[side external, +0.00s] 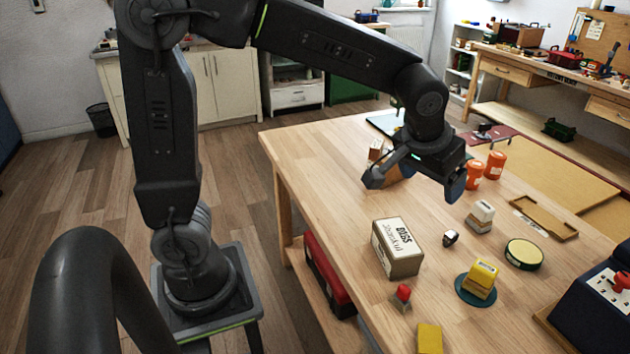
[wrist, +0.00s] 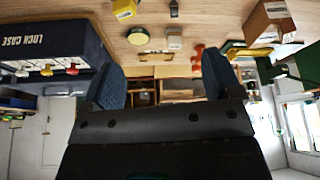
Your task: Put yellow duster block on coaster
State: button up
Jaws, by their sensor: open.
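In the wrist view a yellow block (wrist: 123,8) shows at the top edge. A second yellow block (side external: 430,338) stands at the bottom edge of the side view, partly cut off. My gripper (side external: 416,182) is open above the back part of the table, well apart from the coaster. Its two fingers also show in the wrist view (wrist: 162,85), with nothing held between them.
A labelled box (side external: 398,248), a small red-topped item (side external: 402,294), a white block (side external: 481,215) and a round yellow-green tin (side external: 524,254) stand near the coaster. Orange bottles (side external: 495,165) stand beyond my gripper. A dark case (side external: 595,305) is at right. The table's left part is clear.

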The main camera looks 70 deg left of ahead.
jog(key=s+a+m, duration=0.1)
jog(key=s+a, duration=0.1)
jog(key=s, duration=0.7)
jog(key=s+a+r+m+t+h, duration=0.1)
jog(key=s+a, duration=0.1)
jog(key=s, duration=0.8)
jog(key=shift+s+a+r+m, duration=0.15)
jog(key=shift+a+r+m, duration=0.1)
jog(key=shift+m, duration=0.15)
